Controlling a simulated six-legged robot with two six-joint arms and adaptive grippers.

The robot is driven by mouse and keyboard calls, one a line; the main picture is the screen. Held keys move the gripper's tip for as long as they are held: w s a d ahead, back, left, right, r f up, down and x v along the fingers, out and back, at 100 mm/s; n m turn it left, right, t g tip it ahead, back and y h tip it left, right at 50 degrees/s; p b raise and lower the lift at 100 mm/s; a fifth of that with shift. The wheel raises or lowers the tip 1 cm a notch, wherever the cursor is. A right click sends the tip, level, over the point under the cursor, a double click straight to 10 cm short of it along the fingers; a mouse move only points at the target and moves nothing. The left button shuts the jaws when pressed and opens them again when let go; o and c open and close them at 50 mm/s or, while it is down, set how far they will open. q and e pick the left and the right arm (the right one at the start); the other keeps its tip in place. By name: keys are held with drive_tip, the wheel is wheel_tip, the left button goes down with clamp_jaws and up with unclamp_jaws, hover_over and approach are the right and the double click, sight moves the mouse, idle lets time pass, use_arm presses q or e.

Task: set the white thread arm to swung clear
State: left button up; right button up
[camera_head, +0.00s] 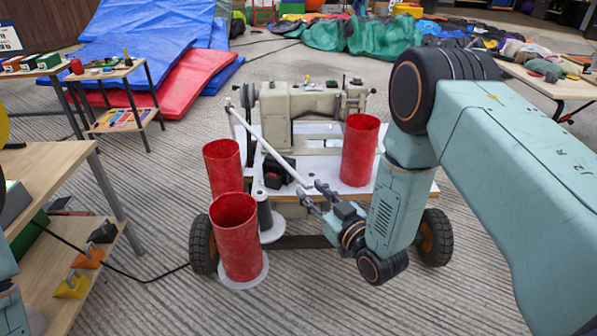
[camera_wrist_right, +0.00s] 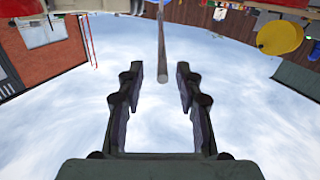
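The white thread arm (camera_head: 268,146) is a long thin rod. In the head view it slants down from the left end of the beige sewing machine (camera_head: 302,101) toward my right gripper (camera_head: 312,191), crossing above the white table top. In the right wrist view the rod (camera_wrist_right: 161,45) comes straight in from the top, and its free end lies between the two open fingertips (camera_wrist_right: 160,74). Gaps show on both sides of it, so the fingers are not closed on it. My left gripper is out of view; only a bit of my left arm shows at the left edge.
Red cylinders stand around the machine: one on the right of the white top (camera_head: 352,184), two at the left (camera_head: 221,165) (camera_head: 236,240). A black box with a red part (camera_head: 277,171) sits under the rod. A wooden bench (camera_head: 48,170) stands at left.

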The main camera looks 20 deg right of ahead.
sight(295, 172)
drive_tip(key=x, duration=0.2)
drive_tip(key=b+x, duration=0.1)
drive_tip(key=x, duration=0.1)
drive_tip(key=b+x, duration=0.1)
drive_tip(key=x, duration=0.1)
drive_tip(key=shift+w+a+r, duration=0.2)
drive_tip(key=shift+a+r, duration=0.05)
drive_tip(key=shift+w+a+r+b, duration=0.1)
drive_tip(key=shift+w+b, duration=0.2)
drive_tip(key=shift+w, duration=0.3)
drive_tip(key=shift+c, duration=0.5)
clamp_jaws()
